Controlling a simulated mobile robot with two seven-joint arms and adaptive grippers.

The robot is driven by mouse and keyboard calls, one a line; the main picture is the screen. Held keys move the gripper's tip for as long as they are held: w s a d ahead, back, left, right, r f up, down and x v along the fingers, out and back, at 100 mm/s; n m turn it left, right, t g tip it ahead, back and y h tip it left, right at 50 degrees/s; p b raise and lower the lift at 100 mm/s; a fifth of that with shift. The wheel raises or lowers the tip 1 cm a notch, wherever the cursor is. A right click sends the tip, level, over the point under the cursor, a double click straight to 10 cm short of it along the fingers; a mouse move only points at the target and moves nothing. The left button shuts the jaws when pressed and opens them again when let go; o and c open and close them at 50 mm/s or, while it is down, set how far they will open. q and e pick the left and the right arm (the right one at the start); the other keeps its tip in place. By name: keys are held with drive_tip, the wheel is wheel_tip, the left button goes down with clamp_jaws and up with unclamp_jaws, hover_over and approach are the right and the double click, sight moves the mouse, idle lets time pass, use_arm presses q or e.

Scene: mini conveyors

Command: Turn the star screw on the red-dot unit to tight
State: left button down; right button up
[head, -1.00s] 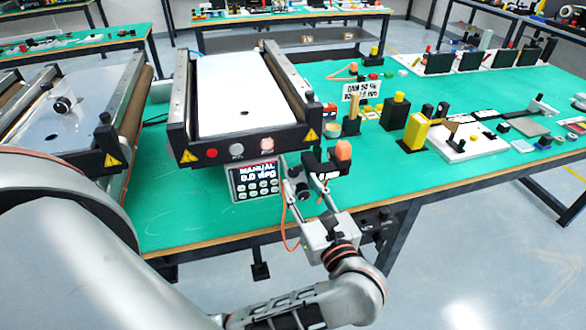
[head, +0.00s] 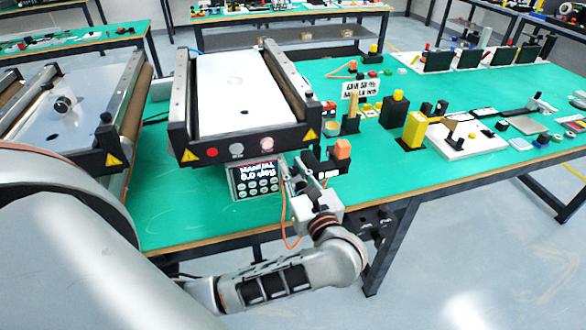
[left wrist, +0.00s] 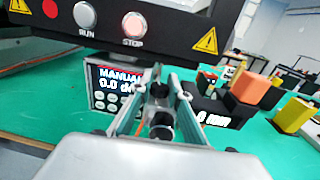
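The middle conveyor unit (head: 238,150) has a red round button (head: 211,152) at its front left; it also shows in the left wrist view (left wrist: 50,9). Black knob-like parts (left wrist: 161,118) lie between my left gripper's fingers in the left wrist view, in front of the display box (left wrist: 105,90). I cannot make out a star shape or how far any screw is turned. My left gripper (head: 293,182) is at the box's right side, its fingers on both sides of the dark parts. Contact cannot be told. My right gripper is not in view.
Right of my left gripper stands a black device with an orange block (head: 342,149). A yellow block (head: 415,130) and a white board (head: 460,144) are farther right. Another conveyor (head: 60,130) is at left. An orange cable hangs below the gripper.

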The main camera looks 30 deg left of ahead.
use_arm(q)
drive_tip(key=shift+f+m+t+h+b, duration=0.1)
drive_tip(key=shift+m+t+h+b, duration=0.3)
drive_tip(key=shift+t+b, duration=0.1)
drive_tip(key=shift+m+t+h, duration=0.3)
drive_tip(key=shift+t, duration=0.1)
drive_tip(key=c, duration=1.9)
unclamp_jaws()
drive_tip(key=shift+d, duration=0.1)
